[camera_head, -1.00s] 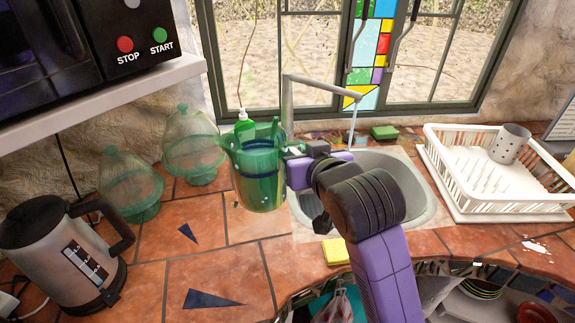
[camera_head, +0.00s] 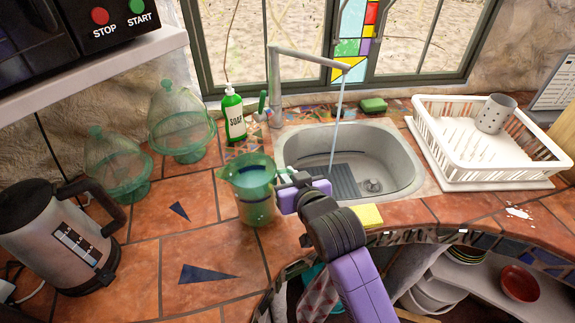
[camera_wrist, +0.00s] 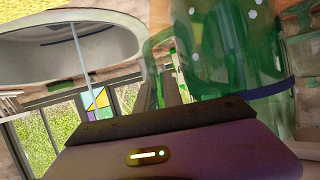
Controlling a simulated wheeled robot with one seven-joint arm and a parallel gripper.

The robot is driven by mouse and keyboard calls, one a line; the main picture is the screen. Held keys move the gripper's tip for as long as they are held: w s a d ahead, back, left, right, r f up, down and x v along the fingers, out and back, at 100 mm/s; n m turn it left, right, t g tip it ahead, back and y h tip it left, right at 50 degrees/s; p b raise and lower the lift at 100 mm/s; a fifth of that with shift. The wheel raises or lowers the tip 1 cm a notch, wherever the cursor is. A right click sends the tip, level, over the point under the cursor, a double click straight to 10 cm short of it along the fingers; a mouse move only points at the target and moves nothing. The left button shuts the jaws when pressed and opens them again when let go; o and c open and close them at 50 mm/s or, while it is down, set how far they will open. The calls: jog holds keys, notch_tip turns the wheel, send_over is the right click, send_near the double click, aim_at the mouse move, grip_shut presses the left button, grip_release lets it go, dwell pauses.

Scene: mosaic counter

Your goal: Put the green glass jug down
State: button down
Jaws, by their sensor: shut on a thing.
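The green glass jug (camera_head: 252,190) is translucent and upright, at the left front of the sink in the head view. My gripper (camera_head: 284,186) is at its right side, shut on it. In the wrist view the jug (camera_wrist: 222,62) fills the upper right, close in front of my gripper. The jug's base appears low, over or on the tiled counter (camera_head: 205,255); I cannot tell whether it touches. The fingertips are partly hidden by the jug and my wrist.
A sink (camera_head: 395,160) with running water lies to the right. A soap bottle (camera_head: 234,115) stands behind the jug. Two green glass domes (camera_head: 182,125) and a kettle (camera_head: 60,235) stand left. A yellow sponge (camera_head: 367,215) lies by the sink's front edge. Front tiles are clear.

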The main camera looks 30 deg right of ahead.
jog(key=shift+f, duration=0.75)
jog(key=c, duration=1.5)
grip_release()
jog(key=shift+f, duration=0.2)
jog(key=b+v, duration=0.1)
jog(key=v, duration=1.1)
jog(key=shift+a, duration=0.1)
